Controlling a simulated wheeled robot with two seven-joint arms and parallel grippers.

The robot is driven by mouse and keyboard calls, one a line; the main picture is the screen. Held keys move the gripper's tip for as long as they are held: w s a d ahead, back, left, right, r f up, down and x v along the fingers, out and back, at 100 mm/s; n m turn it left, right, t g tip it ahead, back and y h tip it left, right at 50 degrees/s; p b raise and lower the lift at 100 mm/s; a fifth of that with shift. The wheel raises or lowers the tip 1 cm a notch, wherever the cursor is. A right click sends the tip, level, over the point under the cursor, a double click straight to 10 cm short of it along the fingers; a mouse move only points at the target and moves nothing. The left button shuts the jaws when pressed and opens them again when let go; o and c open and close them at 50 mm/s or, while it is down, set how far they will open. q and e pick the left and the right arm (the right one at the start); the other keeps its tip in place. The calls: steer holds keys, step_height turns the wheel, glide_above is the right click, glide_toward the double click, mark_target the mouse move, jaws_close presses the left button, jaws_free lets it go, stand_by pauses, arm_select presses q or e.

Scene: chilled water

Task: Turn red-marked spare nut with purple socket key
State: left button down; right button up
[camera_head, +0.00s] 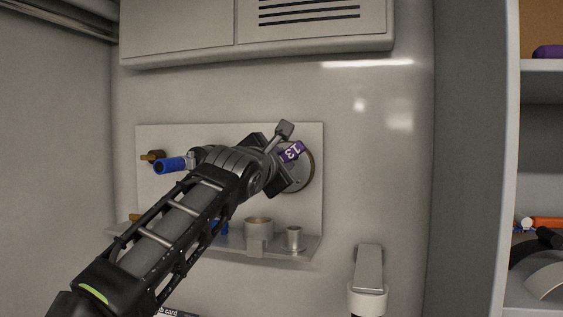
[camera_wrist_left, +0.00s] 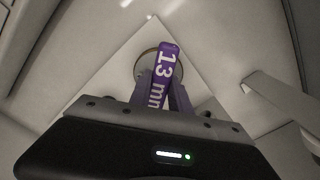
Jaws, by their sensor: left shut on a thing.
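The purple socket key (camera_head: 293,151), marked 13, is held in my left gripper (camera_head: 277,165) in front of a round grey disc (camera_head: 307,172) on the white wall panel (camera_head: 308,134). In the left wrist view the purple key (camera_wrist_left: 165,75) reads "13 mm" and sits between the fingers, its far end over the round disc (camera_wrist_left: 146,66). The nut and any red mark are hidden behind the key and gripper. I cannot tell whether the key touches a nut. My right gripper is in neither view.
A grey wall fixture (camera_head: 368,275) is lower right. Open shelving (camera_head: 540,196) stands at far right.

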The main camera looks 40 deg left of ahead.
arm_select(q)
steer(key=shift+p+x, duration=0.35)
steer(key=shift+x, duration=0.45)
stand_by(0.6)
steer(key=shift+r, duration=0.1)
steer(key=shift+m, duration=0.6)
steer(key=shift+m, duration=0.7)
steer(key=shift+m, duration=0.6)
